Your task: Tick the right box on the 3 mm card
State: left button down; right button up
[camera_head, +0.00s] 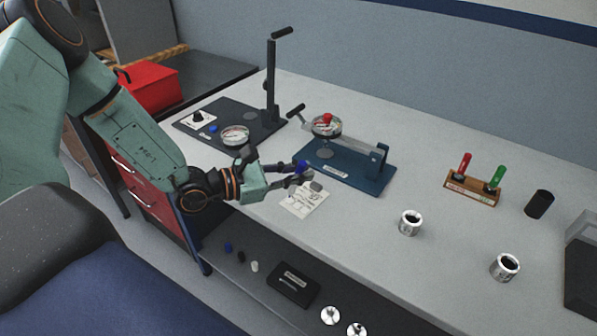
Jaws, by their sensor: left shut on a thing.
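A white card (303,201) with dark printed lines lies on the bench near its front edge. Its print is too small to read, so I cannot tell the boxes apart. My left gripper (304,179) is over the card's far edge and hides part of it. It is shut on a slim dark-blue pen-like thing (301,165), mostly hidden by the fingers. I cannot tell whether its tip touches the card. My right gripper is not in view.
A blue-based fixture (365,180) with a dial stands just behind the card. A black-based dial stand (218,111) is farther left. A rack with red and green handled gauges (471,190) and two metal housings (410,222) (505,267) are right. Bench between is clear.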

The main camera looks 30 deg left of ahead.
pick_arm(q)
jog(key=shift+a+f, duration=0.1)
jog(key=shift+f, duration=0.05)
dwell(0.3)
jog(key=shift+f+b, duration=0.25)
jog(key=shift+b, duration=0.15)
jog(key=shift+f+b, duration=0.25)
jog(key=shift+b, duration=0.15)
dwell(1.4)
jog(key=shift+r+p, duration=3)
jog(key=shift+r, duration=0.6)
jog(key=shift+f, duration=0.1)
